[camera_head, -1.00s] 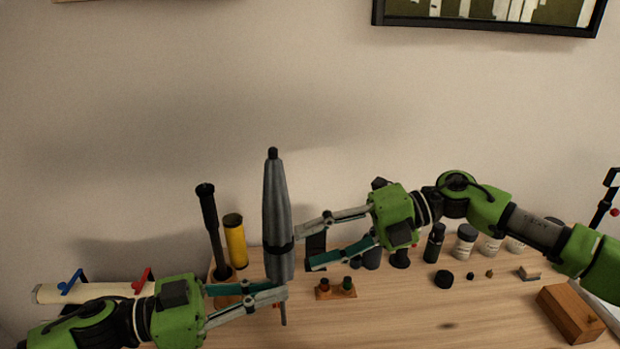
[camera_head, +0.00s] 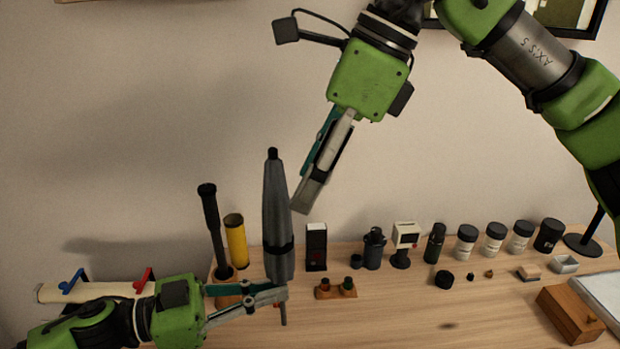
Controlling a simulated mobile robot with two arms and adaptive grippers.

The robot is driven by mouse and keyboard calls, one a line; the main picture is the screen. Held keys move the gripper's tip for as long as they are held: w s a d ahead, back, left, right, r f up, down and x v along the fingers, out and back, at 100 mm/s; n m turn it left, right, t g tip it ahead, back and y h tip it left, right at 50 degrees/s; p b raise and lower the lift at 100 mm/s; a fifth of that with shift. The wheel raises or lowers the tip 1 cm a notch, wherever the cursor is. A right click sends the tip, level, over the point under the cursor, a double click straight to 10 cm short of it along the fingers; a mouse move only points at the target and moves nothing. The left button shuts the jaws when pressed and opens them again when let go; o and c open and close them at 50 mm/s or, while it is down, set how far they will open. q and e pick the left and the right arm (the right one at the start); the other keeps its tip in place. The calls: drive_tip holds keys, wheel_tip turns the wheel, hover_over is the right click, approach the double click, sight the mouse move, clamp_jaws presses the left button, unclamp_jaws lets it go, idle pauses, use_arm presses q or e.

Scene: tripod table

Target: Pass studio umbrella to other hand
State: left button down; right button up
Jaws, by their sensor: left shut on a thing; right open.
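The folded grey studio umbrella (camera_head: 276,215) stands upright above the table, with a black tip at the top and a dark band lower down. My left gripper (camera_head: 282,291) is shut on its lower end. My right gripper (camera_head: 303,205) points downward just right of the umbrella's upper half, with its fingertips close to it. The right gripper is open and empty, though its fingers overlap in this view. Whether it touches the umbrella I cannot tell.
Behind the umbrella stand a black-handled tool (camera_head: 212,225) and a yellow tube (camera_head: 235,240). Several bottles and jars (camera_head: 466,242) line the table's back. A small wooden holder (camera_head: 336,289) sits right of the umbrella, and a wooden box (camera_head: 570,313) lies at the right. The table's front middle is clear.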

sight(280, 246)
drive_tip(key=shift+n+g, duration=0.3)
drive_tip(key=shift+n, duration=0.1)
drive_tip(key=x, duration=1.1)
drive_tip(key=shift+s+f, duration=0.25)
drive_tip(key=shift+f, duration=0.1)
use_arm(q)
drive_tip(key=shift+w+d, duration=0.1)
drive_tip(key=shift+d, duration=0.05)
use_arm(e)
drive_tip(key=shift+a+f, duration=0.15)
drive_tip(key=shift+f, duration=0.15)
drive_tip(key=shift+c, duration=0.3)
drive_tip(key=c, duration=1.2)
use_arm(q)
drive_tip(key=c, duration=2.2)
unclamp_jaws()
drive_tip(key=shift+o, duration=0.2)
